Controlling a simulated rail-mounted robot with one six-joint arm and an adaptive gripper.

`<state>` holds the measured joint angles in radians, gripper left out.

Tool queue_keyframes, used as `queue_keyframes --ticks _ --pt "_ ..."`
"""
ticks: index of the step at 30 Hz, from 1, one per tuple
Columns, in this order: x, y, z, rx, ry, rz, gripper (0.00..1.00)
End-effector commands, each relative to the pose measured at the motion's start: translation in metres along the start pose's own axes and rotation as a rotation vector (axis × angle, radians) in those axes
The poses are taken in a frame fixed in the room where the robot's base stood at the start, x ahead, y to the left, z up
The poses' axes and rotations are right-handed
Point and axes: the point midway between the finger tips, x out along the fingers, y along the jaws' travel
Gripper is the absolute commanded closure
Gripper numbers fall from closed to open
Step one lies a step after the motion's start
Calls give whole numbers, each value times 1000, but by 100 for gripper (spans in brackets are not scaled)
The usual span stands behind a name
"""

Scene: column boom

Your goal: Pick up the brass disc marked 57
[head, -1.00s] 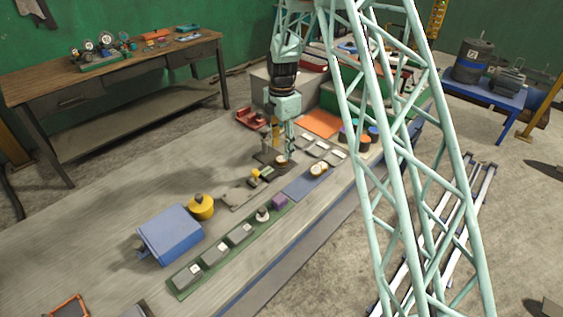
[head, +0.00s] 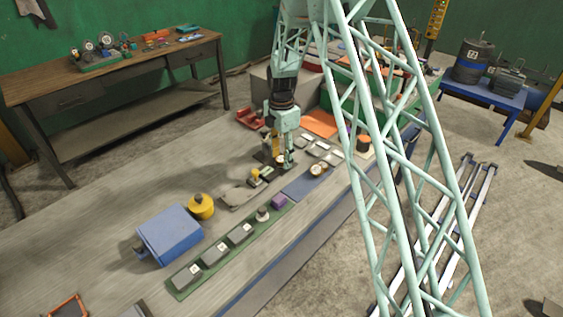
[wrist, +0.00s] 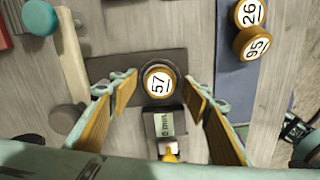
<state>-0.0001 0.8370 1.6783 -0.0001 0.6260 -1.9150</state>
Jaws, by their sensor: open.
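The brass disc marked 57 (wrist: 158,82) lies on a dark flat plate (wrist: 105,68) in the wrist view, its label facing up. My gripper (wrist: 160,95) is open, with its fingers to the left and right of the disc and apart from it. In the head view my gripper (head: 281,160) hangs low over the bench at this plate, and the disc is mostly hidden by the fingers. A dark block with a small label (wrist: 164,122) stands just below the disc in the wrist view, between the fingers.
Discs marked 95 (wrist: 252,45) and 26 (wrist: 250,13) sit on a blue strip to the right. A wooden-handled mallet (wrist: 72,60) lies left. In the head view, a green rail with grey blocks (head: 225,246) and a blue box (head: 170,235) stand nearer.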

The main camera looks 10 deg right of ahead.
Motion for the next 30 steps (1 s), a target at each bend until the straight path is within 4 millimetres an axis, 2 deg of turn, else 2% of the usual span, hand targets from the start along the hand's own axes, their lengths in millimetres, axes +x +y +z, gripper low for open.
queue_keyframes --ticks 11,21,30 --pt "0 0 0 0 0 0 57" --pt "0 0 0 0 0 0 88" --pt "-1 0 0 0 0 0 88"
